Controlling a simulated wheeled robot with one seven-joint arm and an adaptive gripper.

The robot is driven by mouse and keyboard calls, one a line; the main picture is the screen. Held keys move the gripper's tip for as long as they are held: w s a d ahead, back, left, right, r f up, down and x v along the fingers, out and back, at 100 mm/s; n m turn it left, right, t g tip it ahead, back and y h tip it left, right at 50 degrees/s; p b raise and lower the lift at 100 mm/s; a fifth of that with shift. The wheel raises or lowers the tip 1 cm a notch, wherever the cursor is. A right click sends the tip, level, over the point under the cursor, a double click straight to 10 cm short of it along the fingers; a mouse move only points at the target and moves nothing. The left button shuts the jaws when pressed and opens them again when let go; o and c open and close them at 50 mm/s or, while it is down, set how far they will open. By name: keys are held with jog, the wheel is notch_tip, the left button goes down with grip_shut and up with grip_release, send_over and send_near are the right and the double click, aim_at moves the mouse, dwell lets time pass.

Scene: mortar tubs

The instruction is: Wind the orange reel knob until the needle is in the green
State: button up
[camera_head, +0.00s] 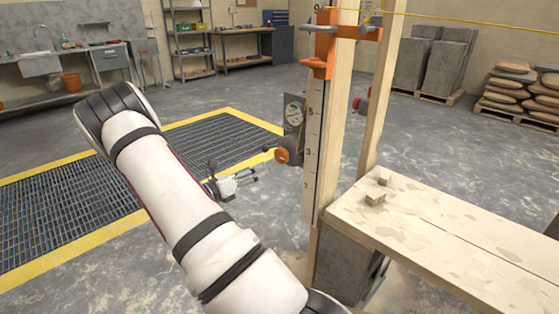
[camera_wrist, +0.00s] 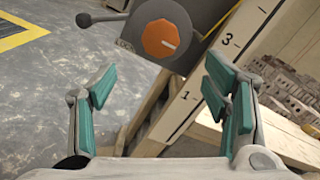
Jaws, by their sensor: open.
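The orange reel knob (camera_head: 282,156) is on a grey reel housing fixed to a wooden post. In the wrist view the knob (camera_wrist: 161,39) is orange, faceted, with a white mark pointing right. A round dial (camera_head: 294,114) with some green sits above the knob on a grey plate; its needle is too small to read. My gripper (camera_head: 254,177) is open and empty, below and left of the knob and apart from it. In the wrist view its teal finger pads (camera_wrist: 160,88) stand apart, with the knob beyond and above the gap.
A numbered white scale board (camera_head: 313,150) runs down the post right of the knob. An orange clamp (camera_head: 325,50) grips the post higher up. A dark crank handle (camera_wrist: 97,18) juts left from the housing. A plank bench (camera_head: 470,240) with wood blocks stands right; the floor left is open.

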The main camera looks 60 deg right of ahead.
aim_at(280, 158)
jog(key=b+x, duration=0.1)
jog(key=x, duration=1.1)
jog(key=shift+d+b, duration=0.35)
jog(key=shift+s, duration=0.1)
jog(key=c, duration=1.2)
